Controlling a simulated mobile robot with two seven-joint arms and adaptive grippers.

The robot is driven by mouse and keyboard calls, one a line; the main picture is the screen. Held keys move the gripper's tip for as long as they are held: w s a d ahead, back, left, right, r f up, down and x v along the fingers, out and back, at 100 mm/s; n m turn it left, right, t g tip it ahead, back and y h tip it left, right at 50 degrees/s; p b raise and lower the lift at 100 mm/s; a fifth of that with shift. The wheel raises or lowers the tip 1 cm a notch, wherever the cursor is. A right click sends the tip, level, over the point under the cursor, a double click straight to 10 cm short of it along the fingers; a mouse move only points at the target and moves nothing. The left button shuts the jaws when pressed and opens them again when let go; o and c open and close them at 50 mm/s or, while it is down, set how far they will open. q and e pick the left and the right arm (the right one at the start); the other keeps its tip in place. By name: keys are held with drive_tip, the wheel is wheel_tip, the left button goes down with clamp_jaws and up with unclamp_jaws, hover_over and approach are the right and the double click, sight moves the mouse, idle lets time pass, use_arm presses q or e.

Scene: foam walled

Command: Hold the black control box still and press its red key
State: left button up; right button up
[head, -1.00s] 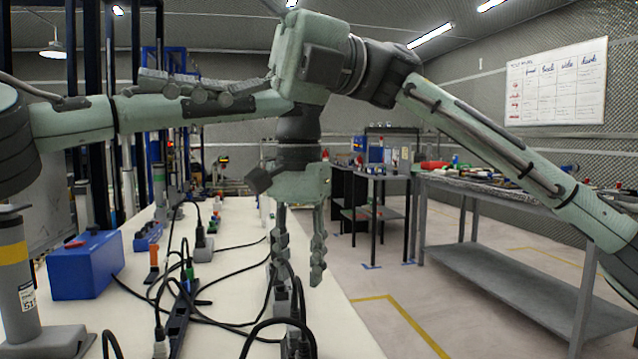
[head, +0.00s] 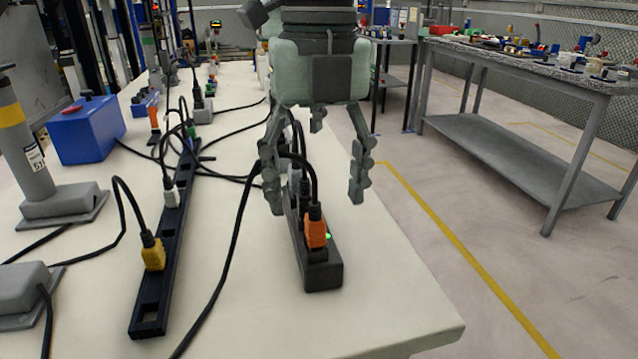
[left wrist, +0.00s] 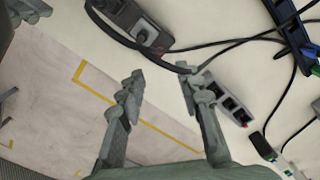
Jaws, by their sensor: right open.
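I cannot make out a plain black control box with a red key. In the head view a blue box (head: 88,135) with a red button (head: 86,94) on top stands at the left of the white table. A long black power strip (head: 322,275) with an orange plug and a green light lies at centre. My right gripper (head: 315,190) is open above this strip, fingers pointing down on either side of it; contact is unclear. In the left wrist view my left gripper (left wrist: 163,82) is open and empty, near a grey block (left wrist: 226,100) with a small red part.
Another black strip (head: 160,265) with a yellow plug lies left, with loose cables across the table. A grey post (head: 35,150) on a plate stands at the left edge. A workbench (head: 530,65) stands right, beyond clear floor.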

sight(319, 242)
drive_tip(key=shift+w+d+f, duration=0.1)
drive_tip(key=shift+f, duration=0.4)
wheel_tip(319, 242, down, 7)
drive_tip(key=shift+f, duration=0.15)
drive_tip(key=shift+c, duration=0.4)
drive_tip(key=c, duration=1.2)
use_arm(q)
drive_tip(key=shift+c, duration=0.3)
use_arm(e)
drive_tip(key=shift+c, duration=0.7)
use_arm(q)
clamp_jaws()
